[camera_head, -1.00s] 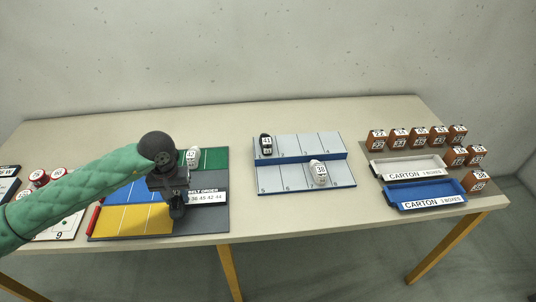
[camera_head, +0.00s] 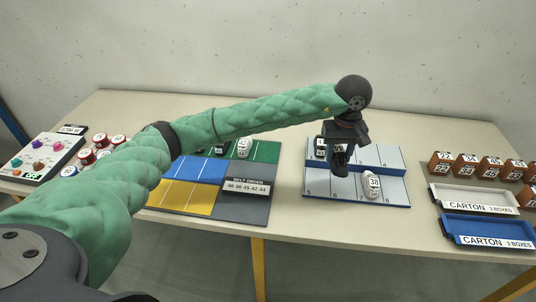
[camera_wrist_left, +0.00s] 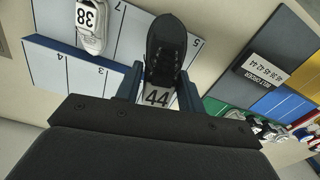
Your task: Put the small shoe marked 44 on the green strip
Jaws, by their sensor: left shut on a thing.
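My left gripper (camera_head: 340,168) is over the left part of the grey-blue rack (camera_head: 400,190). In the left wrist view it is shut on a black shoe (camera_wrist_left: 165,45) with a white heel label reading 44. That view does not settle whether the shoe touches the rack. The green strip (camera_head: 268,151) is at the back of the coloured mat, left of the gripper. A white shoe (camera_head: 244,148) and a dark, partly hidden shoe (camera_head: 221,150) are on it. My right gripper is out of view.
A white shoe marked 38 (camera_head: 371,185) sits in the rack's front row. A dark shoe with white labels (camera_head: 320,147) is in the back left slot, beside the gripper.

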